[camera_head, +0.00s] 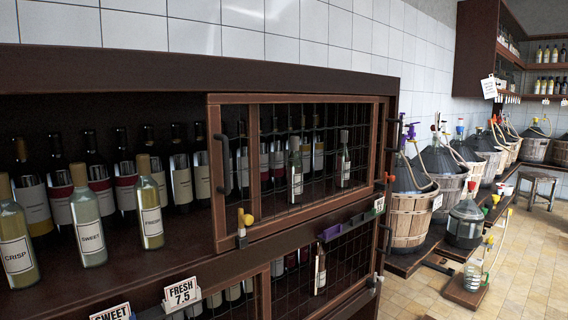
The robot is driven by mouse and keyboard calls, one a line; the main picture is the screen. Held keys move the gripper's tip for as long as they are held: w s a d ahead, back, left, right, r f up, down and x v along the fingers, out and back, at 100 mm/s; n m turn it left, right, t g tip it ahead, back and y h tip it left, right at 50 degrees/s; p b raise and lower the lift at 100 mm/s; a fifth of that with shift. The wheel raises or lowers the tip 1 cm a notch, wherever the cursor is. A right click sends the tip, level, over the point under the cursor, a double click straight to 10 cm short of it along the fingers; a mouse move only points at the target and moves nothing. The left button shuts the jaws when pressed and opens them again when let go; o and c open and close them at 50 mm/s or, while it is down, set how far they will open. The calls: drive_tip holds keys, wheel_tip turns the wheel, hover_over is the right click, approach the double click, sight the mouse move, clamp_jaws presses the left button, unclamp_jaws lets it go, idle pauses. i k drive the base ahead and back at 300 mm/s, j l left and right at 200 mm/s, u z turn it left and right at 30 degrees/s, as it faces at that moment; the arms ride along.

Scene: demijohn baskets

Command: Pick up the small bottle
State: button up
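Several bottles are in view, and I cannot tell which one is the small bottle. Three clear, corked bottles stand upright at the front left of the shelf: one labelled CRISP (16,245), one labelled SWEET (88,225) and one labelled FRESH (150,212). A clear bottle with a white label (296,172) and a slim greenish bottle (343,165) stand at the wire mesh door. Another labelled bottle (320,270) is at the lower mesh door. My gripper is not in view.
Dark bottles (180,170) stand in a row behind the front ones. The wood-framed mesh door (300,215) covers the shelf's right part. Basketed demijohns (408,215) line the right wall. A stool (537,180) stands far right. Tiled floor (525,260) lies open there.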

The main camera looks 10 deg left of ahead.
sight(83, 204)
drive_tip(key=u, duration=1.45)
